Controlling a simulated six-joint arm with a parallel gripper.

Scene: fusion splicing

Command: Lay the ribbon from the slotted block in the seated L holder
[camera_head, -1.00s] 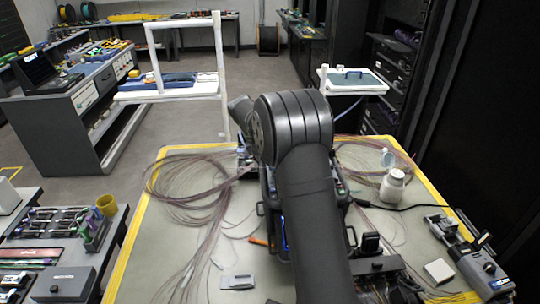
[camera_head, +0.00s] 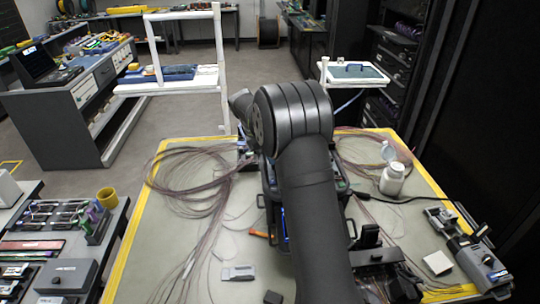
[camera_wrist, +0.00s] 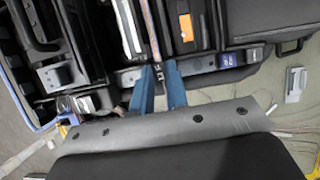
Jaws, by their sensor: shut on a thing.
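My gripper (camera_wrist: 158,88) shows in the wrist view with two blue fingers over the splicer. It is shut on the ribbon (camera_wrist: 149,28), a thin pinkish strip running up from between the fingertips. The splicer (camera_wrist: 95,60) is a dark machine with black arms and raised parts around the strip. A long pale metal part (camera_wrist: 128,30) lies just left of the ribbon; I cannot tell whether it is the L holder. In the head view my arm hides the gripper, the ribbon and most of the splicer (camera_head: 353,228). I cannot make out the slotted block.
Loose fibre coils (camera_head: 195,180) lie left of the splicer. A white bottle (camera_head: 392,180) stands at the right. A grey device (camera_head: 482,262) sits at the right edge, and a small grey tool (camera_head: 238,273) lies on the open front-left mat.

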